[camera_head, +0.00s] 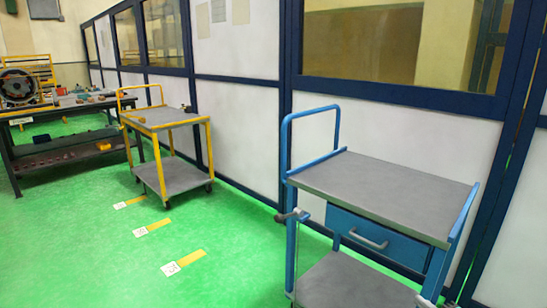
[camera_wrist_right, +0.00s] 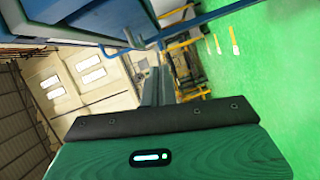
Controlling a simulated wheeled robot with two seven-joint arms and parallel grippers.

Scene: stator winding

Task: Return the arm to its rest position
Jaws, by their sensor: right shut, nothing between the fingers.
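My right gripper (camera_wrist_right: 153,78) shows in the right wrist view as a narrow dark grey finger shape pointing away from the camera. It is shut with nothing between its fingers. A green housing with a small lit slot and a dark strip with screws fills the bottom of that view. The gripper is in open air, and blue cart parts show beyond it at the upper left. I cannot make out the right gripper clearly in the head view. My left gripper is not in view.
A blue cart (camera_head: 395,196) with a drawer stands at the right of the head view, in front of a panelled partition (camera_head: 232,115). A yellow cart (camera_head: 175,180) stands farther left. A cluttered workbench (camera_head: 70,150) is at the far left. The green floor (camera_head: 95,240) is clear at the lower left.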

